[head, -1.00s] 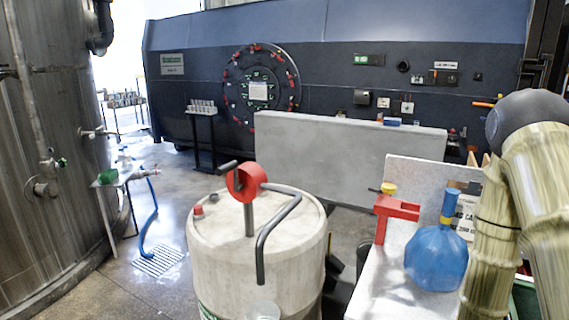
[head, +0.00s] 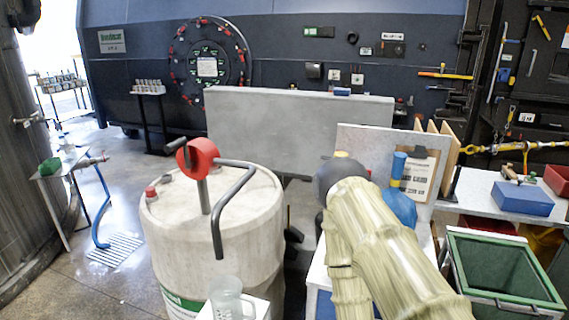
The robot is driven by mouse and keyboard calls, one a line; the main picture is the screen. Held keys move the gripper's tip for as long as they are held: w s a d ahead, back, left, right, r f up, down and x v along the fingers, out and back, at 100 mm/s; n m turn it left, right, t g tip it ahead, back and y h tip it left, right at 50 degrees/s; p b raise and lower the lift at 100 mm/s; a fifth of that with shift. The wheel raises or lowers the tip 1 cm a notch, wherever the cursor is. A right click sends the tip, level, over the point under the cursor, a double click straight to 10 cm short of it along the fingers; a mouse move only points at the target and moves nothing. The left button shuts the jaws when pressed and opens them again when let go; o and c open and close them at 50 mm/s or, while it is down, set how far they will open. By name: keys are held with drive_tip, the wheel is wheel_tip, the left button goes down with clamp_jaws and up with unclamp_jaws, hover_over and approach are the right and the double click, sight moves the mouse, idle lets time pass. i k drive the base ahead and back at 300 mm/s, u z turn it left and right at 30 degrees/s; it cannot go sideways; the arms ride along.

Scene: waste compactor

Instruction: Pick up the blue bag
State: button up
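The blue bag (head: 401,206) stands on a light table (head: 427,244) right of the centre in the head view. Its neck (head: 398,168) sticks up, blue with a yellow band. My arm crosses in front of the bag and hides most of its body. My gripper is not visible in this view, so I cannot see where it is relative to the bag.
A large drum (head: 225,240) with a red-hubbed crank stands at the centre left. A grey wall (head: 300,140) runs behind. A clipboard (head: 419,173) leans behind the bag. A green bin (head: 497,270) and a side table with a blue box (head: 522,198) are on the right.

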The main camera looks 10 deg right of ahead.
sight(404, 208)
drive_tip(key=u, duration=2.85)
drive_tip(key=k, duration=1.35)
drive_tip(key=z, duration=2.25)
